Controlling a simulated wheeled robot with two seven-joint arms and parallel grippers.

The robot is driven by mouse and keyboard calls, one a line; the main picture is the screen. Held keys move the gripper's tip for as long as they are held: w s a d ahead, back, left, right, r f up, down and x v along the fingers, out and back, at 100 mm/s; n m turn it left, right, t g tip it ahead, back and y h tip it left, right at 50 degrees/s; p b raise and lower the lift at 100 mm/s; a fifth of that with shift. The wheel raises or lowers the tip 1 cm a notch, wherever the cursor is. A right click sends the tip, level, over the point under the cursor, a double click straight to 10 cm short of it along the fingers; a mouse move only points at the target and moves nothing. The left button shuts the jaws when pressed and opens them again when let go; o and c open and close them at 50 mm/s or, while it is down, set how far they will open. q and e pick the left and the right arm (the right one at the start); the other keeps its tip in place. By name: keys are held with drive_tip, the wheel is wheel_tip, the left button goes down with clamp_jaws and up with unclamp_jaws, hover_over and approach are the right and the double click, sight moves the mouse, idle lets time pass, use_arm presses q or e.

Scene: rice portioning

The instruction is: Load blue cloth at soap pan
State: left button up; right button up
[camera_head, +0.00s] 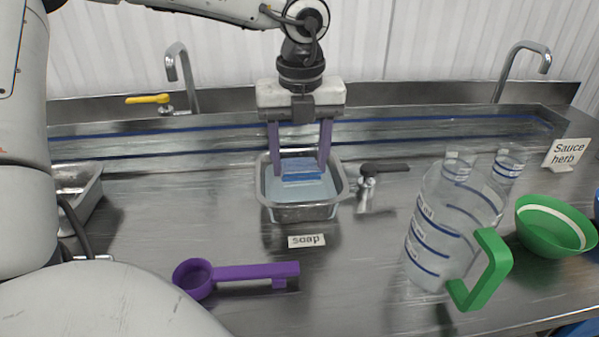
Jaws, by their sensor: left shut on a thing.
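The soap pan (301,213) is a metal pan of pale blue liquid in the middle of the counter, behind a small "soap" label (307,241). My left gripper (301,165) points straight down over the pan. Its two purple fingers are shut on the folded blue cloth (301,170). The cloth is between the fingertips, inside the pan's outline, at or just above the liquid; I cannot tell if it touches. My right gripper is not in view.
A purple scoop (240,272) lies at front left. A clear jug with a green handle (485,272) and a green bowl (554,226) stand at right. A dark-handled tap piece (368,184) is just right of the pan. A metal tray (80,190) is at left.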

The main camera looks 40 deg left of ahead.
sight(299, 165)
use_arm(q)
drive_tip(key=shift+r+p, duration=1.5)
drive_tip(key=shift+r, duration=1.7)
drive_tip(key=shift+r, duration=0.1)
wheel_tip(299, 165, up, 4)
drive_tip(key=shift+f+p, duration=0.1)
drive_tip(key=shift+p, duration=0.95)
